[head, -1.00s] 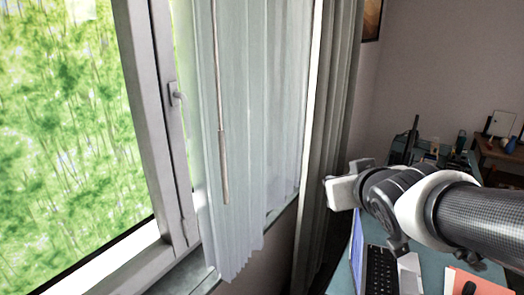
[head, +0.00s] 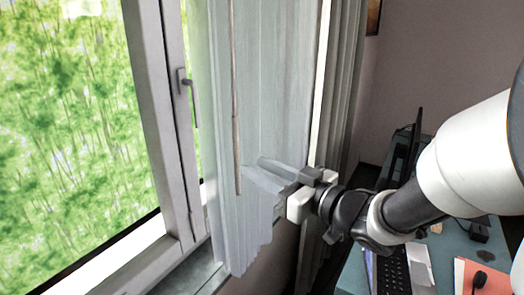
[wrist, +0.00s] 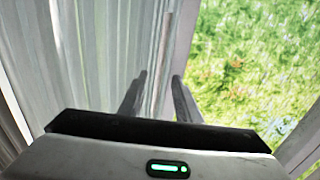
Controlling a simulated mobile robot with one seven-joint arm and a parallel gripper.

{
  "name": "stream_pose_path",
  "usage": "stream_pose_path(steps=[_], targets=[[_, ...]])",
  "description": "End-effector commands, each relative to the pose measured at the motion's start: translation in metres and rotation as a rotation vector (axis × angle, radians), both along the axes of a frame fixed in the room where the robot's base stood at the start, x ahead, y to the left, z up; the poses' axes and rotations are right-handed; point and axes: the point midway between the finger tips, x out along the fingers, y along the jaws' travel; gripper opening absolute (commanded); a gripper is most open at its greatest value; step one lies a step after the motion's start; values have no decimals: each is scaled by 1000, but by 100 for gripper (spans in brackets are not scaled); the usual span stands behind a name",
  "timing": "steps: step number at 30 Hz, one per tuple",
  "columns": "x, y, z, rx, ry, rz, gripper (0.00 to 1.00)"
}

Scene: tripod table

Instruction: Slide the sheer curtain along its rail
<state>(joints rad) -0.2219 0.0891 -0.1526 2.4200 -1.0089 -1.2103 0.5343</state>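The sheer curtain (head: 270,90) hangs pale and pleated beside the window, and it also fills the left of the wrist view (wrist: 105,50). A thin draw rod (head: 236,110) hangs in front of it. My gripper (head: 256,168) is at the curtain's lower part, its fingers pointing left toward the rod's lower end. The cloth is creased around the fingers. In the wrist view the fingers (wrist: 158,88) are spread, with the rod (wrist: 163,60) seen between them. I cannot tell whether they touch it. The curtain's rail is out of view.
The window frame (head: 160,120) with its handle (head: 190,88) stands left of the curtain. A thicker grey curtain (head: 345,90) hangs to the right. A desk with a laptop (head: 388,270) and an orange folder (head: 485,280) lies below my arm.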

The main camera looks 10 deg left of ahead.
Motion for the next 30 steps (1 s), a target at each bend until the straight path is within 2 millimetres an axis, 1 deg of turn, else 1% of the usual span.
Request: stream_pose_path(steps=[1,9,15,21,29,30], targets=[[6,11,0,-1,1,5,30],[38,59,0,-1,0,3,30],[56,85,0,-2,-1,1,30],[64,96,0,-1,-1,-1,30],[65,97,0,-1,-1,-2,30],[65,97,0,-1,-1,-2,27]])
